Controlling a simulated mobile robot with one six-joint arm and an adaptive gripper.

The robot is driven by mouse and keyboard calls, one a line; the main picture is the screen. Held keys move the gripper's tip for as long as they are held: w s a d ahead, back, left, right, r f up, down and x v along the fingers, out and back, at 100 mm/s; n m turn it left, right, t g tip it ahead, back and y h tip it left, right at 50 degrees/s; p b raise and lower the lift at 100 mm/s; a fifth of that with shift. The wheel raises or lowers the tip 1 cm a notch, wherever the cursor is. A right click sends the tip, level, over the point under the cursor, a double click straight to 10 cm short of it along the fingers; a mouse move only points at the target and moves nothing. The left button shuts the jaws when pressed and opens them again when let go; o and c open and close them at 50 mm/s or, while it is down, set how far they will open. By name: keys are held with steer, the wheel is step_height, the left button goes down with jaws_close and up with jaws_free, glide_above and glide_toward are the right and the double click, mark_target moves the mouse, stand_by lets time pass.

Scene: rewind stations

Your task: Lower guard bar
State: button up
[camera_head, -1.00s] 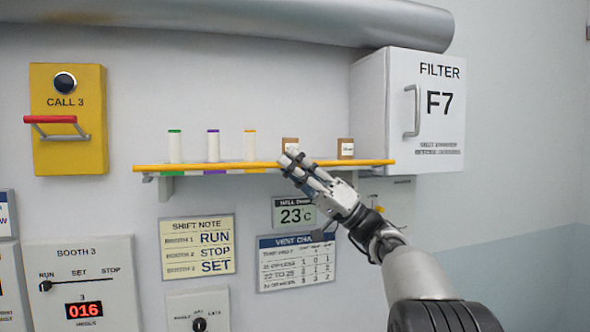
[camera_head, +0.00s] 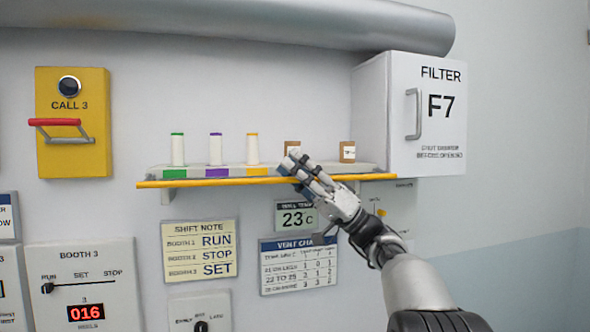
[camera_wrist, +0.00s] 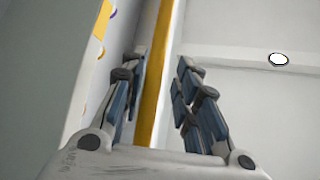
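The yellow guard bar (camera_head: 220,182) runs along the front of the wall shelf (camera_head: 365,170), level with or just below its front edge. The colored labels on the shelf front show above the bar. My gripper (camera_head: 289,162) is at the bar, right of its middle. In the wrist view the bar (camera_wrist: 160,60) passes between the two fingers of my gripper (camera_wrist: 160,85), with a gap visible on each side. The fingers are open around it and do not appear clamped. In the head view my fingers hide a short part of the bar and shelf.
Three spools (camera_head: 214,150) and two small brown boxes (camera_head: 347,151) stand on the shelf. A white filter cabinet (camera_head: 440,120) adjoins its right end. A large pipe (camera_head: 230,20) runs above. A yellow call box (camera_head: 72,125) with a red handle is at left.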

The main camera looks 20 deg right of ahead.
steer(key=shift+f, duration=0.1)
steer(key=v, duration=1.2)
steer(key=shift+c, duration=0.2)
